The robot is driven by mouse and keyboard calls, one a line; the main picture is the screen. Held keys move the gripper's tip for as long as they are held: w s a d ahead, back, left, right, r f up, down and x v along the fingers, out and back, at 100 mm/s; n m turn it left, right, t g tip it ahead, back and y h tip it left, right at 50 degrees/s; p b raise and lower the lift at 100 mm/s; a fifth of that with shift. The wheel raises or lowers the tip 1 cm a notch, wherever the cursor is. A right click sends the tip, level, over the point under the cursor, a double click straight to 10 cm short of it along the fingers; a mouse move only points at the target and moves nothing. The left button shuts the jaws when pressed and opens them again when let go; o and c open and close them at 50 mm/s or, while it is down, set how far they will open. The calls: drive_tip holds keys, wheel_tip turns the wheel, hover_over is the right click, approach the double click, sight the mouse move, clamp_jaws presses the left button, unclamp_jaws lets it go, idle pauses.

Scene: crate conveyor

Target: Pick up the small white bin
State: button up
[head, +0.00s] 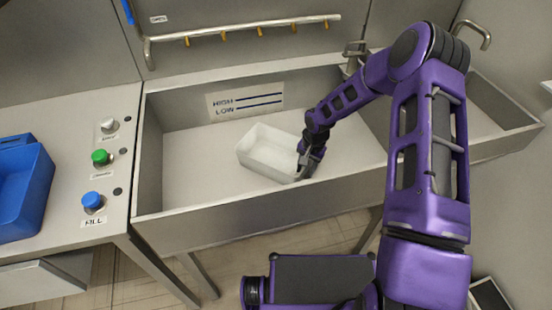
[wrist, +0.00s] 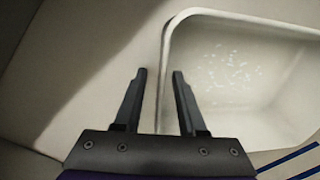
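The small white bin (head: 249,162) sits upright on the floor of the metal sink trough. It also shows in the wrist view (wrist: 182,28), with small white specks on its inside floor. My gripper (head: 303,174) is at the bin's right end, pointing down. In the wrist view my gripper (wrist: 160,74) has its two dark fingers apart. The bin's near wall runs between them, with one finger over the outside and one over the inside. A gap shows on the wall's sides. I cannot tell how deep the fingertips reach beside the wall.
The trough (head: 190,213) has raised walls around the bin, and its left floor is clear. A HIGH/LOW sign (head: 245,101) is on its back wall. A metal rail (head: 240,31) hangs above. Buttons (head: 101,157) and a blue crate (head: 38,190) are at left.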

drive_tip(key=shift+c, duration=0.2)
clamp_jaws()
idle(1.2)
